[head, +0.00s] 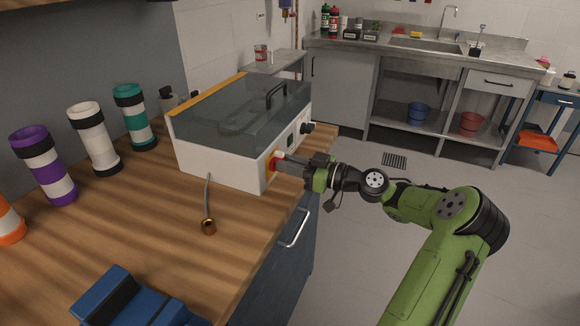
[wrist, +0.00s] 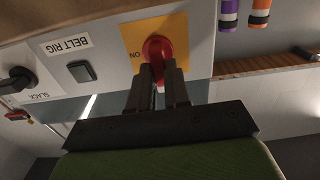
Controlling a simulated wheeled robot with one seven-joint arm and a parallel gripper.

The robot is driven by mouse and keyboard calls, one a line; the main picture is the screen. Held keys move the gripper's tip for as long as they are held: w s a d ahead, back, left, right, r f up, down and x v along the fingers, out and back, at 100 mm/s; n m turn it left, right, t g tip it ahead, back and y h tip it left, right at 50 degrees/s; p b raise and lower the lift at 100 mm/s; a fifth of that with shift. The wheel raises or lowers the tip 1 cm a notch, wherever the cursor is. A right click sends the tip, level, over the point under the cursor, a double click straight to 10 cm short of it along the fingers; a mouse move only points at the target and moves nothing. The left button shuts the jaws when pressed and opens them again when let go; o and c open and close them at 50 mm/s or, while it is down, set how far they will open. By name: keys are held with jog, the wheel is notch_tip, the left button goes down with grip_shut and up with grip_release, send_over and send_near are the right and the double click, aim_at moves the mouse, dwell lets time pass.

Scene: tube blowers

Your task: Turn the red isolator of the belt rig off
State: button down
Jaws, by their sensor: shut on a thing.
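The belt rig (head: 215,165) is a white box with a clear cover, standing on the wooden bench. Its red isolator (head: 272,164) is on the front panel; in the wrist view the red isolator knob (wrist: 157,47) sits on a yellow plate (wrist: 183,28) marked "ON". My gripper (head: 281,163) reaches the panel from the right. In the wrist view my gripper (wrist: 160,72) has its two fingers on either side of the knob's grip, shut on it. The fingers hide part of the knob.
The panel also has a dark square button (wrist: 81,71) and a black "SLACK" knob (wrist: 17,80). A bent metal rod (head: 208,200) stands on the bench before the rig. Striped tubes (head: 94,138) stand at the left; a blue object (head: 125,305) lies in front.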

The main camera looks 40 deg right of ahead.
dwell(0.3)
jog(key=c, duration=1.1)
grip_release()
jog(key=p+v, duration=0.3)
jog(key=v, duration=1.2)
jog(key=shift+s+d+p, duration=0.25)
jog(key=shift+s+p, duration=0.05)
jog(key=shift+p, duration=0.05)
